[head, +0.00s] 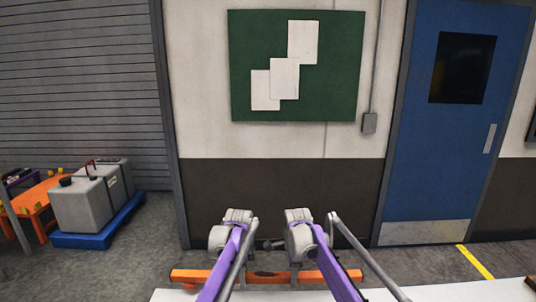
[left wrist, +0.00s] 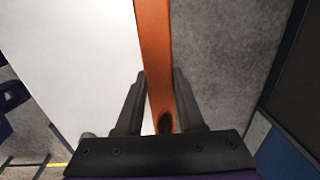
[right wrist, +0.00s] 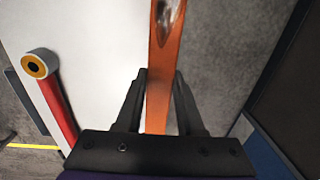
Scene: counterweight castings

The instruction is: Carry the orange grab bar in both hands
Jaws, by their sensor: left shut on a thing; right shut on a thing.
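The orange grab bar (head: 190,276) lies crosswise at the bottom of the head view, roughly level, over the far edge of a white tabletop. My left gripper (left wrist: 158,85) is shut on the bar, with a finger on each side of it. My right gripper (right wrist: 161,82) is shut on the same bar farther right. My forearms partly cover the bar in the head view. Its height above the table is hard to tell.
The white tabletop (head: 420,293) has a brown block (head: 531,282) at right. A red rod with a white, yellow-ringed end (right wrist: 40,66) shows beside the bar. Grey castings (head: 82,205) sit on a blue pallet (head: 100,236) at left. A wall and blue door (head: 432,130) stand ahead.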

